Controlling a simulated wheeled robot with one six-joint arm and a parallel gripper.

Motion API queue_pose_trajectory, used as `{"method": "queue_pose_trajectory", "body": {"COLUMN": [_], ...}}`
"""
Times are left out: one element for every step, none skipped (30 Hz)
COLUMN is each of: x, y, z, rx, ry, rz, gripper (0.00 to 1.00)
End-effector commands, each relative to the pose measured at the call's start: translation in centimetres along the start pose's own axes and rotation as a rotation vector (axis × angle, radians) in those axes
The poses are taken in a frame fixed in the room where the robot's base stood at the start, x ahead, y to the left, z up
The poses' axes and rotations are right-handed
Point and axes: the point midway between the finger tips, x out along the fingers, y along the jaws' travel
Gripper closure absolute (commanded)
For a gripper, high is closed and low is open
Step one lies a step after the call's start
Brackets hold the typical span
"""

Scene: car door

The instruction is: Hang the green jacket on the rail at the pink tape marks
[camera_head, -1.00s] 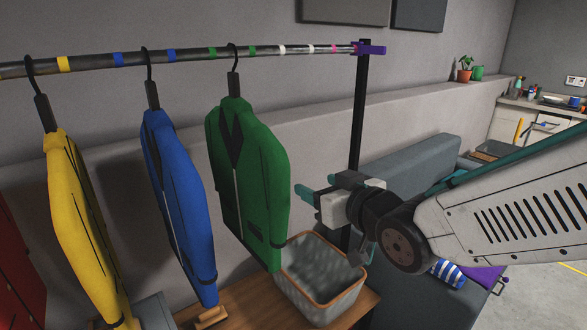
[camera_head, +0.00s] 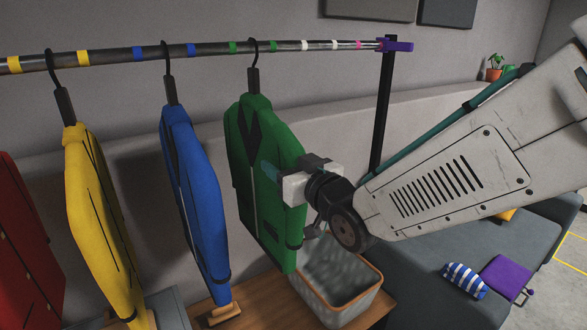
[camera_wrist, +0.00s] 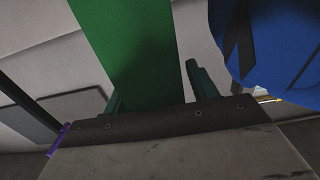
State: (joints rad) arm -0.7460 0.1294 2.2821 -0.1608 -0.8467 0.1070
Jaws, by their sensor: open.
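The green jacket (camera_head: 262,225) hangs from its black hanger (camera_head: 253,78) on the rail (camera_head: 110,55), its hook between the two green tape bands. A pink tape mark (camera_head: 359,44) shows near the rail's right end. A second pink mark is not clear beside the purple end piece. My gripper (camera_head: 285,172) is open at the jacket's right side, one teal finger in front of the cloth. The wrist view shows the green jacket (camera_wrist: 130,50) between the two fingers (camera_wrist: 158,92). I cannot tell whether they touch it. The far finger is mostly hidden in the head view.
The blue jacket (camera_head: 195,195), yellow jacket (camera_head: 90,220) and red jacket (camera_head: 25,250) hang to the left. A black post (camera_head: 383,110) with a purple end piece (camera_head: 397,46) stands right. A lined basket (camera_head: 340,285) sits below the green jacket. The rail at the white bands (camera_head: 320,45) is empty.

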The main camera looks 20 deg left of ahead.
Motion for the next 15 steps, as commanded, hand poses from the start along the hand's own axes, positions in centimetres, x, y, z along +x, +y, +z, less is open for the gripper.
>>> {"method": "queue_pose_trajectory", "body": {"x": [0.04, 0.04, 0.03, 0.02, 0.01, 0.01, 0.00, 0.00, 0.00, -0.01, -0.01, -0.01, -0.02, -0.02, -0.02], "y": [0.04, 0.05, 0.07, 0.08, 0.09, 0.10, 0.11, 0.12, 0.13, 0.13, 0.13, 0.14, 0.14, 0.14, 0.14], "z": [-0.01, -0.02, -0.02, -0.03, -0.03, -0.03, -0.03, -0.03, -0.03, -0.03, -0.03, -0.03, -0.03, -0.04, -0.04], "rx": [0.000, 0.000, 0.000, 0.000, 0.000, 0.000, 0.000, 0.000, 0.000, 0.000, 0.000, 0.000, 0.000, 0.000, 0.000], "ry": [0.000, 0.000, 0.000, 0.000, 0.000, 0.000, 0.000, 0.000, 0.000, 0.000, 0.000, 0.000, 0.000, 0.000, 0.000], "rz": [0.001, 0.001, 0.001, 0.001, 0.001, 0.002, 0.002, 0.002, 0.002, 0.002, 0.002, 0.002, 0.002, 0.002, 0.002], "gripper": [0.42, 0.42, 0.42, 0.42, 0.42, 0.42, 0.47, 0.56, 0.67, 0.75, 0.84, 0.95, 1.00, 1.00, 1.00]}}
